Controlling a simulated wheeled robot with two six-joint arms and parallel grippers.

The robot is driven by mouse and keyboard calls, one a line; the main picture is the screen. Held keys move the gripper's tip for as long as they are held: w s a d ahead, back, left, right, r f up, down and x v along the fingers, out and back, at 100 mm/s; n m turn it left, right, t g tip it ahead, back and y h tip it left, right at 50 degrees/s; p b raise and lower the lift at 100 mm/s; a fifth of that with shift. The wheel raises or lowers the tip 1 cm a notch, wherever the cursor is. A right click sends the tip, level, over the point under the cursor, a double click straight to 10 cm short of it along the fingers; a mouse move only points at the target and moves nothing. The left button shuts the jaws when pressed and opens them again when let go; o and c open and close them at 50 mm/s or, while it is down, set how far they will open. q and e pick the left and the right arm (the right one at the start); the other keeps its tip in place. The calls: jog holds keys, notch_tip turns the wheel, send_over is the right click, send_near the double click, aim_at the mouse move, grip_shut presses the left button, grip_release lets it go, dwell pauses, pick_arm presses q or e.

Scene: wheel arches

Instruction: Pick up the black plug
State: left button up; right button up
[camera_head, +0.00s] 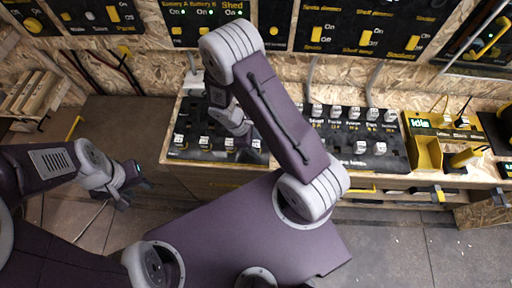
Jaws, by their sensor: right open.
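I cannot single out a black plug for sure in the head view. A black panel (392,160) on the workbench holds rows of small pieces with white labels (335,111). More such labelled pieces (205,142) stand at its left part. My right gripper (244,132) hangs over the left part of this panel, open, partly covered by my own forearm. I see nothing held in it. My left gripper (132,184) is off to the left, over the floor in front of the bench, apart from the panel. Its jaw opening is too small to tell.
A yellow bin (428,154) and a lit "Idle" display (420,123) stand on the right of the bench. Black switch panels (350,30) with yellow switches line the back wall. Wooden slats (30,92) are at far left. The floor (390,250) in front is mostly clear.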

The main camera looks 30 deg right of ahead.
jog(key=shift+w+f, duration=0.15)
jog(key=c, duration=0.3)
grip_shut()
jog(key=shift+r, duration=0.25)
notch_tip(320, 180, up, 4)
jog(key=shift+f+p, duration=0.2)
jog(key=shift+p, duration=0.15)
jog(key=s+r+b, duration=0.4)
jog(key=s+r, duration=0.3)
jog(key=s, duration=0.4)
jog(key=shift+s+a, duration=0.25)
jog(key=shift+s, duration=0.1)
